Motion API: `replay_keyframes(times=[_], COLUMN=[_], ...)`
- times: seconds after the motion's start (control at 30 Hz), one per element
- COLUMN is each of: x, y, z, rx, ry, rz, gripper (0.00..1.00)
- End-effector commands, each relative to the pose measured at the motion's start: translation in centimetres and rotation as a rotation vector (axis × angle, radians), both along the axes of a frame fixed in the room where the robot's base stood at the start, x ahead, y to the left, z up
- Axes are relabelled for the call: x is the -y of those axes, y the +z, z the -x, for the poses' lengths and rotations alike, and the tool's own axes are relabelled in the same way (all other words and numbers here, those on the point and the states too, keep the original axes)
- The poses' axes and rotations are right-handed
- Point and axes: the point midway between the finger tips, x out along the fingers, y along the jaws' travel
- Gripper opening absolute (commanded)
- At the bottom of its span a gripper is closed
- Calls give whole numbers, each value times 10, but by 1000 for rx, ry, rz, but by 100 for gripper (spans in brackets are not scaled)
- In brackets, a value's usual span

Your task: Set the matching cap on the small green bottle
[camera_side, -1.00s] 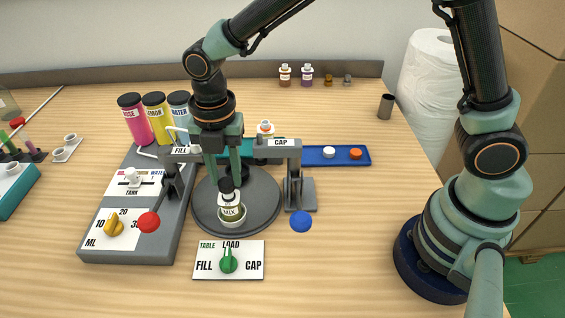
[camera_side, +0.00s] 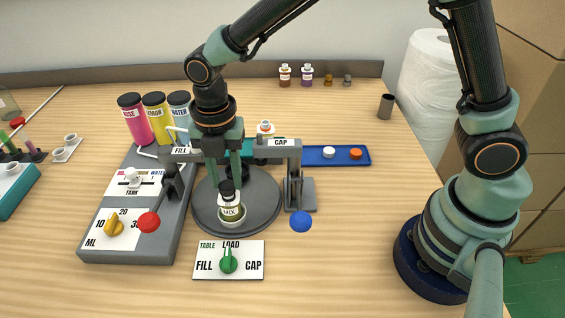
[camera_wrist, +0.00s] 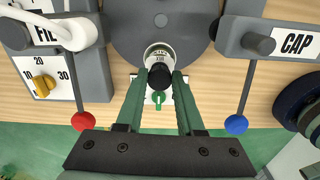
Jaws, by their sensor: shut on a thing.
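The small bottle (camera_side: 230,210) with a MIX label and a greenish tint stands upright in a white cup at the front of the grey turntable (camera_side: 262,205). My gripper (camera_side: 226,181) is shut on a black cap (camera_side: 227,189), pointing down above the bottle. In the wrist view the black cap (camera_wrist: 160,78) sits between my fingertips (camera_wrist: 161,73), and the bottle (camera_wrist: 158,54) shows just beyond it. The cap is at the bottle's neck in the side view; I cannot tell whether it is seated.
The FILL lever with red ball (camera_side: 149,222) and CAP lever with blue ball (camera_side: 301,222) flank the turntable. A blue tray (camera_side: 315,161) holds white and orange caps. The green table knob (camera_side: 229,264) is in front.

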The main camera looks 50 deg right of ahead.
Motion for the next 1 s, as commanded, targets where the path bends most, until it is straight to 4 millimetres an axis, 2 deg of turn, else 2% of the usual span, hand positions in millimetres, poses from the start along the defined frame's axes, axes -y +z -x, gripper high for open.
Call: replay_keyframes(times=[1.0], x=[0], y=[-5], z=[0], rx=[0], ry=[0], rz=[0], gripper=[0])
